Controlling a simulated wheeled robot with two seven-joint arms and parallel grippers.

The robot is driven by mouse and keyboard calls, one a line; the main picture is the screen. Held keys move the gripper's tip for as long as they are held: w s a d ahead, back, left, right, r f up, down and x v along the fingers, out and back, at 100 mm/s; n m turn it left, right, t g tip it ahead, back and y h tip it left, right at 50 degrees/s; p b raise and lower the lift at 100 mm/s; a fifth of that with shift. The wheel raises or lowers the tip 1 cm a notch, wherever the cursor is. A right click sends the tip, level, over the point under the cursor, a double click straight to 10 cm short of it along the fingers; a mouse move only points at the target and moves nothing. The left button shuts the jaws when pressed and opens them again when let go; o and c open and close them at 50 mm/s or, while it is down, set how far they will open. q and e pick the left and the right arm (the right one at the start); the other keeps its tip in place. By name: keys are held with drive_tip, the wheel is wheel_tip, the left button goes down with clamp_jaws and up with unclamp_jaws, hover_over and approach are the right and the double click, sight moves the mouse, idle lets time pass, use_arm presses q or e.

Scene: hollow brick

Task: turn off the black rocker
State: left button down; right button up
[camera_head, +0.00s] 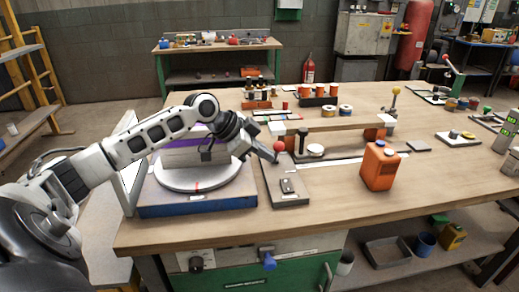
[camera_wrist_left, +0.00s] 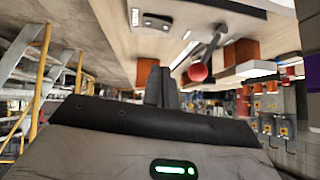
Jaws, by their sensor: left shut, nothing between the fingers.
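The black rocker (camera_head: 287,186) sits on a grey plate (camera_head: 296,201) near the front edge of the workbench. In the left wrist view the rocker (camera_wrist_left: 157,21) shows near the top, beyond the fingertips. Which way it is tipped is too small to tell. My left gripper (camera_head: 275,158) is shut and empty, above the far part of the plate, behind the rocker and apart from it. Its closed fingers (camera_wrist_left: 161,88) point towards the rocker side in the wrist view. My right gripper is not in view.
A red ball knob (camera_head: 279,146) on a lever stands close beside my left fingertips. A round white turntable (camera_head: 197,180) on a blue base lies left of the plate. An orange canister (camera_head: 380,166) stands to the right. Bare wood (camera_head: 325,208) lies between plate and canister.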

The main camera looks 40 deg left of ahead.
sight(286, 182)
use_arm(q)
drive_tip(key=x, duration=0.6)
drive_tip(key=shift+r, duration=0.15)
wheel_tip(286, 182, down, 3)
drive_tip(key=shift+w+a+f, duration=0.1)
drive_tip(key=shift+a+f, duration=0.05)
drive_tip(key=shift+f, duration=0.4)
drive_tip(key=shift+w+a+f, duration=0.1)
drive_tip(key=shift+a+f, duration=0.05)
drive_tip(key=shift+f, duration=0.25)
drive_tip(key=shift+r, duration=0.15)
